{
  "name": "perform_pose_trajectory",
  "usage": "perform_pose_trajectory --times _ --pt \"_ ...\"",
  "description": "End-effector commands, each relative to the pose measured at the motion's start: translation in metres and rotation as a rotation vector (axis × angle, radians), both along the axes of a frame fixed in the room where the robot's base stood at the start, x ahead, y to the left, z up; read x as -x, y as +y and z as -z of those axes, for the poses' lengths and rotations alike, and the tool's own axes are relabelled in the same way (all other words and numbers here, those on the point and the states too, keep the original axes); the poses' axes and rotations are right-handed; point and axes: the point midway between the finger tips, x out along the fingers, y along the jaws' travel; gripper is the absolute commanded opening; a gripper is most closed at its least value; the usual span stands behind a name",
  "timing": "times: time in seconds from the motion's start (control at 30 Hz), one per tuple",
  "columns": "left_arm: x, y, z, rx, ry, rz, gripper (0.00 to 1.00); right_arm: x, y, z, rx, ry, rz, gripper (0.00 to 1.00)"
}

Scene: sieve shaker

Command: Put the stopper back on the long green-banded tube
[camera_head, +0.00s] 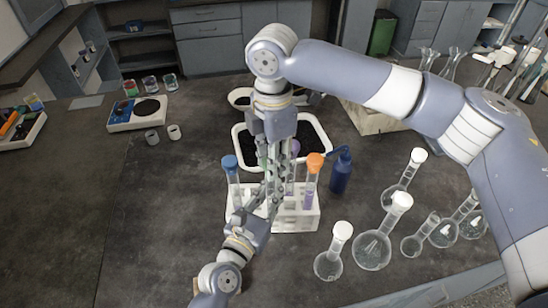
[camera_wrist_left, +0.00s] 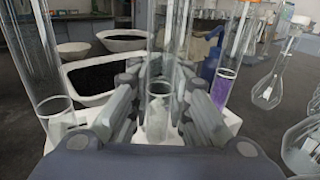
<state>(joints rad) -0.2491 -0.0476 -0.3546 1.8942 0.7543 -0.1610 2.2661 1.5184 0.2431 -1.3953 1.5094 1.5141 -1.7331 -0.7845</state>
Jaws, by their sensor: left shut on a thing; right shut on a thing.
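The white tube rack (camera_head: 300,222) stands mid-bench. My left gripper (camera_head: 268,192) reaches in from below and is shut on a clear tube (camera_wrist_left: 164,45), which stands upright between its fingers in the left wrist view. A trace of green (camera_head: 262,150) shows beside the fingers in the head view, probably its band; the tube's top is hidden. My right gripper (camera_head: 276,165) points down from above, close over my left gripper. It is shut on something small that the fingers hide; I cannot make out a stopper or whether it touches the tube.
A blue-stoppered tube (camera_head: 231,180) and an orange-stoppered tube (camera_head: 311,182) stand in the rack either side. A white basin of dark grains (camera_head: 240,140) and a blue bottle (camera_head: 341,172) are behind. Several flasks (camera_head: 372,248) crowd the right. The left bench is mostly clear.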

Motion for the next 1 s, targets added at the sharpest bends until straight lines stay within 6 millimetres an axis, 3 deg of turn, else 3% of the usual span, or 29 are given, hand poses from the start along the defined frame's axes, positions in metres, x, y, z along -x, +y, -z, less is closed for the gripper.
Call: perform_pose_trajectory --times 0.7,0.87,0.9,1.0 --pt "0.0047 -0.0047 0.0044 -0.011 0.007 0.014 0.00 0.0029 -0.0003 -0.0001 -0.019 -0.016 1.210 0.00" --pt "0.0047 -0.0047 0.0043 -0.011 0.007 0.014 0.00 0.0020 -0.0013 -0.0006 -0.019 -0.020 1.223 0.00" --pt "0.0047 -0.0047 0.0043 -0.011 0.007 0.014 0.00 0.0019 -0.0013 -0.0006 -0.019 -0.020 1.223 0.33" --pt "0.0047 -0.0047 0.0045 -0.009 0.008 0.014 0.00 0.0026 -0.0013 -0.0003 -0.016 -0.019 1.221 0.50"
